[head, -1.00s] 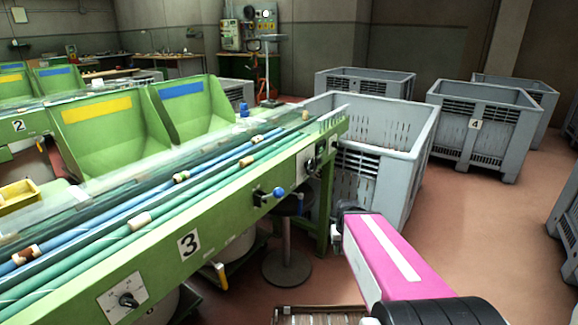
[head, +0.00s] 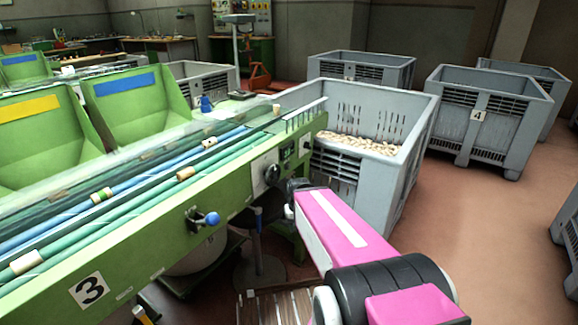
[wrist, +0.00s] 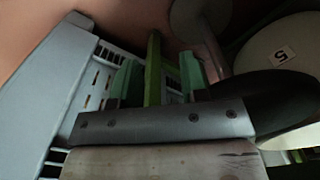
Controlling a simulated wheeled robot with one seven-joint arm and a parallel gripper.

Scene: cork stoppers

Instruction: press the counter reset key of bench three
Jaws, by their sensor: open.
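Bench three is the long green conveyor bench (head: 150,262) with a white "3" plate (head: 90,289) on its side. Near its right end are a pale panel with a round black knob (head: 271,175), a small dark box like a counter (head: 286,154) and a small white plate (head: 305,144). I cannot make out the reset key. My magenta arm reaches toward this end; its dark tip is just below and right of the knob, and contact cannot be told. In the wrist view my gripper (wrist: 160,76) has two teal fingers apart, with nothing seen between them but a green post behind.
A blue-knobbed lever (head: 208,219) sticks out of the bench side. A grey crate of corks (head: 400,185) stands close by the bench end, also in the wrist view (wrist: 45,85). A drum marked "5" (wrist: 285,65) is at right there.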

